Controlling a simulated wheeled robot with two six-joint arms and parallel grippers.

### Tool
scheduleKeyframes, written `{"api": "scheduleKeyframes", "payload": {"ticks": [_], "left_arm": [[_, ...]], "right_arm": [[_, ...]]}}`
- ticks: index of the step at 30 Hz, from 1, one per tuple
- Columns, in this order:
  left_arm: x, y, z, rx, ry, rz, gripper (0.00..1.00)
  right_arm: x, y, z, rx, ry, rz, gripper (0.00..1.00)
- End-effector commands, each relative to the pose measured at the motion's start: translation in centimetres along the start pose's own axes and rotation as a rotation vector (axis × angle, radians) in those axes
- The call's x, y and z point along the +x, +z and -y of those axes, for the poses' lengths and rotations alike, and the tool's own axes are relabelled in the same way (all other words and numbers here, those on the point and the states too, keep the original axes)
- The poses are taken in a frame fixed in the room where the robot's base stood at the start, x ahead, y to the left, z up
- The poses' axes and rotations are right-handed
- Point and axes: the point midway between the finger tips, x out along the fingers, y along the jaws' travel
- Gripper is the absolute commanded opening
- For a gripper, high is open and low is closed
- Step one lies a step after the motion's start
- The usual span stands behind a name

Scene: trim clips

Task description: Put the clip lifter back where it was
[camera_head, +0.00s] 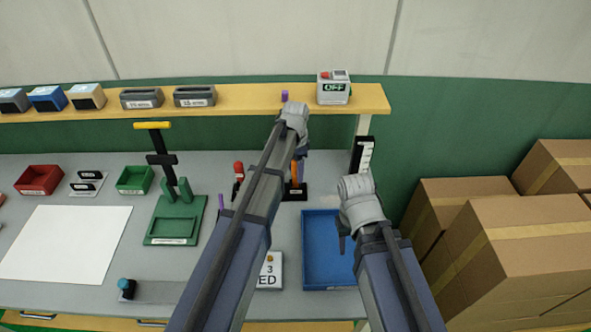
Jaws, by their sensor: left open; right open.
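An orange-handled tool (294,174), possibly the clip lifter, stands upright at a black stand (294,192) in the middle of the bench. It is partly hidden by my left arm. My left gripper (302,153) is open, just above and beside the orange handle; its fingers are mostly hidden by its own wrist, so I cannot tell whether it touches the tool. My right gripper (343,243) is open and empty above the right edge of the blue tray (320,283). A red-topped tool (238,170) stands just left of my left arm.
A wooden shelf (240,99) runs along the back with bins and an OFF box (333,89). A green press-like fixture (176,217), a white sheet (66,243) and small red and green bins lie left. Cardboard boxes (520,240) stand right of the bench.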

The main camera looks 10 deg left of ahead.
Motion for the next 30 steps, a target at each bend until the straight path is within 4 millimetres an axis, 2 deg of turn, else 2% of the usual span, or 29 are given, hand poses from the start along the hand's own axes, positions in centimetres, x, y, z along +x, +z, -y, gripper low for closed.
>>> {"api": "scheduleKeyframes", "payload": {"ticks": [8,24,30], "left_arm": [[-2.1,0.0,0.0,0.000,0.000,0.000,0.64],[-10.2,0.0,0.0,0.000,0.000,0.000,0.64],[-12.1,0.0,0.0,0.000,0.000,0.000,0.64]], "right_arm": [[-2.1,0.1,-0.2,-0.001,0.000,0.000,0.50],[-10.1,0.6,-0.9,0.009,-0.002,0.000,0.50],[-12.1,0.7,-1.1,0.013,-0.003,0.000,0.50]]}}
